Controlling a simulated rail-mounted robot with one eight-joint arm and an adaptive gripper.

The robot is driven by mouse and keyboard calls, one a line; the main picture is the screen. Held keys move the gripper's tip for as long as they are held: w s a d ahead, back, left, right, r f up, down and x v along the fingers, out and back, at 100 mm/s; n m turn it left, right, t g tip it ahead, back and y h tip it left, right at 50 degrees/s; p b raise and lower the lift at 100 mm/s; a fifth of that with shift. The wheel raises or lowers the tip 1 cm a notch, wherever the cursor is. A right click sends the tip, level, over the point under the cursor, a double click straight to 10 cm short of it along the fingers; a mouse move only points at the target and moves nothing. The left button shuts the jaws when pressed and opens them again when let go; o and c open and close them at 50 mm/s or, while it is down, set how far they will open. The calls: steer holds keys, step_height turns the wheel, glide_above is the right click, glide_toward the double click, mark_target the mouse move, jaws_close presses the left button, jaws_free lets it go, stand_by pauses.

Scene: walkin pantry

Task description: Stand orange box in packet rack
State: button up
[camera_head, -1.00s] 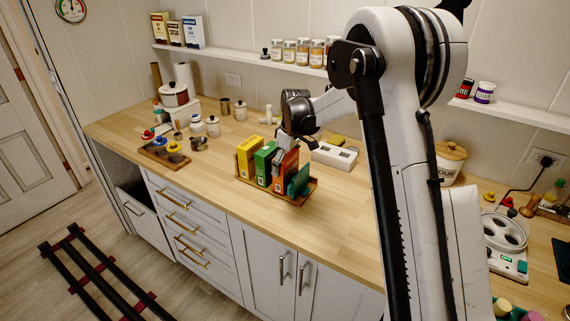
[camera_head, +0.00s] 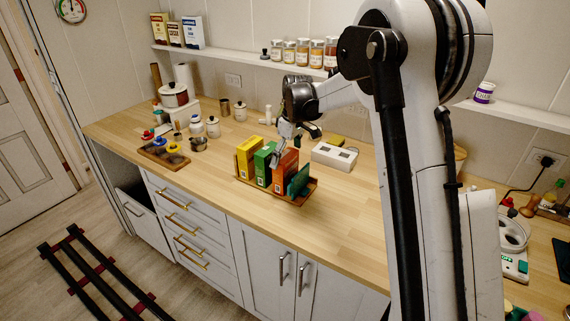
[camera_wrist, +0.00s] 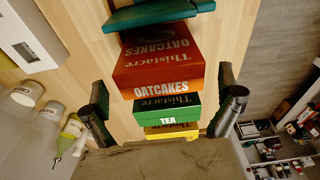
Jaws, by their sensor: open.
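The orange box (camera_head: 286,171), lettered OATCAKES, stands upright in the wooden packet rack (camera_head: 275,195). It shows as an orange-red box (camera_wrist: 161,66) in the wrist view. A green box (camera_head: 264,163) stands to its left, then a yellow box (camera_head: 246,156). A dark green packet (camera_head: 299,180) leans at its right. My gripper (camera_head: 290,143) is above and behind the boxes. In the wrist view its two fingers (camera_wrist: 165,112) are spread on either side of the boxes, with a gap to the orange box. It is open and holds nothing.
A white appliance (camera_head: 334,155) lies behind the rack on the right. A wall shelf (camera_head: 250,60) runs above. The counter in front of the rack is clear.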

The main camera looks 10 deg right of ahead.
steer(key=r, duration=0.7)
steer(key=shift+s+d, duration=0.35)
steer(key=shift+s+r, duration=0.25)
steer(key=shift+r, duration=0.25)
steer(key=s+a+r+m+t, duration=0.15)
steer(key=s+r, duration=0.35)
steer(key=s, duration=0.6)
steer(key=s+d+r+m+t, duration=0.1)
steer(key=s+r+m, duration=0.25)
steer(key=s, duration=0.65)
steer(key=s+f+m+t, duration=0.1)
steer(key=s+f+m, duration=0.1)
steer(key=s, duration=0.7)
steer(key=s+f+m+t+h, duration=0.1)
steer(key=s+f+t, duration=0.1)
steer(key=s, duration=0.8)
steer(key=shift+a+f+m, duration=0.3)
steer(key=shift+f+m, duration=0.1)
steer(key=shift+f, duration=0.5)
steer(key=shift+s, duration=0.1)
